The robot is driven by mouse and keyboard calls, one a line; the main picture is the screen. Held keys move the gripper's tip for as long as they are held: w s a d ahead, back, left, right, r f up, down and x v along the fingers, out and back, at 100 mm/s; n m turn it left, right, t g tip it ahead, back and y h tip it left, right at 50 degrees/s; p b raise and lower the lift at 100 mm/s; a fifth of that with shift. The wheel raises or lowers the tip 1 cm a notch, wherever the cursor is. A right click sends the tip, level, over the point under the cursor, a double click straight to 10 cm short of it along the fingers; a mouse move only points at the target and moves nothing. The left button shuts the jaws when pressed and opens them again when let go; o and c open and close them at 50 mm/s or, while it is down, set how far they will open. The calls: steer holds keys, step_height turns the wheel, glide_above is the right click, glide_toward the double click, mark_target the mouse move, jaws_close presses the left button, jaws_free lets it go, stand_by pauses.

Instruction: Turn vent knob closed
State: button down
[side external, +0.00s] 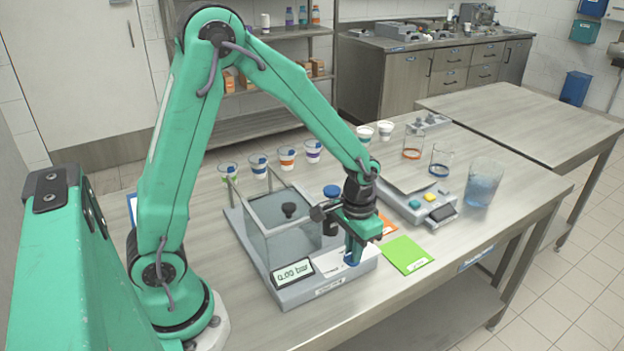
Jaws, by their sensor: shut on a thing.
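The device with a clear-walled chamber (283,225) stands on the table, with a display (293,273) reading "0.00 bar" at its front left. My gripper (352,256) points down over the front right of the device. It is shut on a small blue knob (351,260), presumably the vent knob, low on the device's front plate. The fingers hide much of the knob, so I cannot tell its turn position. A black knob (289,210) sits on the chamber lid. A blue-capped dark bottle (331,192) stands behind my gripper.
A green card (406,255) and an orange card (387,226) lie right of the device. Several small cups (287,158) line the back. The table's front right is clear.

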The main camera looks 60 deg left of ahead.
stand_by(0.3)
steer(key=c, duration=1.5)
jaws_free()
steer(key=shift+r, duration=0.1)
step_height(320, 180, up, 7)
steer(key=shift+r, duration=0.35)
